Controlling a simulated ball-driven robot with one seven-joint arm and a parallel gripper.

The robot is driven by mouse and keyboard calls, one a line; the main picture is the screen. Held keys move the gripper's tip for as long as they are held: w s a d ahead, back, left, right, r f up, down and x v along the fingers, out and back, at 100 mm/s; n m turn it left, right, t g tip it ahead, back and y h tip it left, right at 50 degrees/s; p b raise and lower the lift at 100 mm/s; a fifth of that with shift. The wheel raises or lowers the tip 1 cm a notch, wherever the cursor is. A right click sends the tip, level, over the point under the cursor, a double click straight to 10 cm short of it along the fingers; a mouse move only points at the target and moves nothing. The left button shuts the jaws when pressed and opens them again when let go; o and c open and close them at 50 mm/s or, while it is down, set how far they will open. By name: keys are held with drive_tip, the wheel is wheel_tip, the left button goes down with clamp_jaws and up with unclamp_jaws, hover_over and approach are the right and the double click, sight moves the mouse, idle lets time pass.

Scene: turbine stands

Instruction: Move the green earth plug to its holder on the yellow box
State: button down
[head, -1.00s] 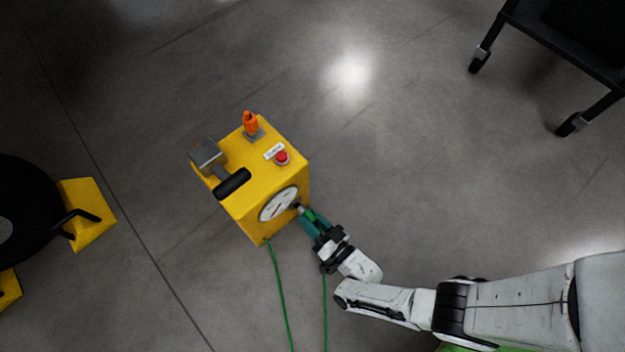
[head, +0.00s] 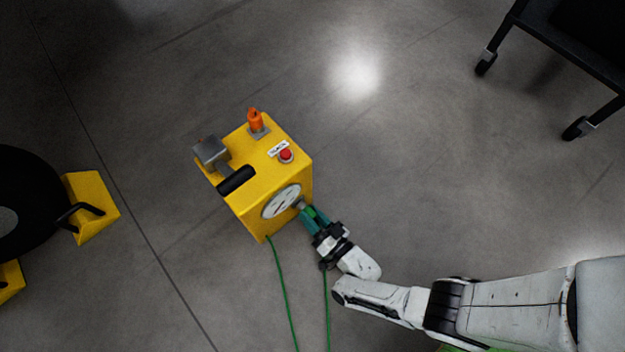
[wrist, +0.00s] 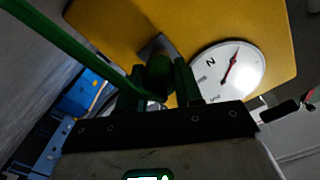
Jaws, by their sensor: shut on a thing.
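The yellow box (head: 245,207) stands on the floor at the middle of the head view. Its front carries a white round dial (head: 281,201). My gripper (head: 309,214) is at the box's front right side, shut on the green earth plug (wrist: 160,76). In the wrist view the plug is dark green between the fingers, with a green cable passing at upper left. A grey metal piece (wrist: 158,46) on the yellow face is just beyond the plug, beside the dial. The plug's tip is near or at this piece; contact cannot be told.
On the box top are an orange piece (head: 255,120), a red button (head: 286,156), a black handle (head: 236,179) and a grey block (head: 211,152). Green cable (head: 283,290) runs down from the box. A yellow chock (head: 91,207) and a dark wheeled cart (head: 575,60) stand apart. Open floor surrounds the box.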

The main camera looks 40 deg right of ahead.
sight(314, 219)
drive_tip(key=shift+w, duration=0.35)
drive_tip(key=shift+w, duration=0.2)
drive_tip(key=c, duration=1.2)
unclamp_jaws()
drive_tip(key=shift+o, duration=1.4)
drive_tip(key=shift+w+d, duration=0.1)
drive_tip(key=shift+d, duration=0.05)
drive_tip(key=o, duration=0.4)
drive_tip(key=shift+s, duration=0.2)
drive_tip(key=shift+s, duration=0.1)
drive_tip(key=shift+s+p, duration=0.4)
drive_tip(key=shift+s, duration=3.05)
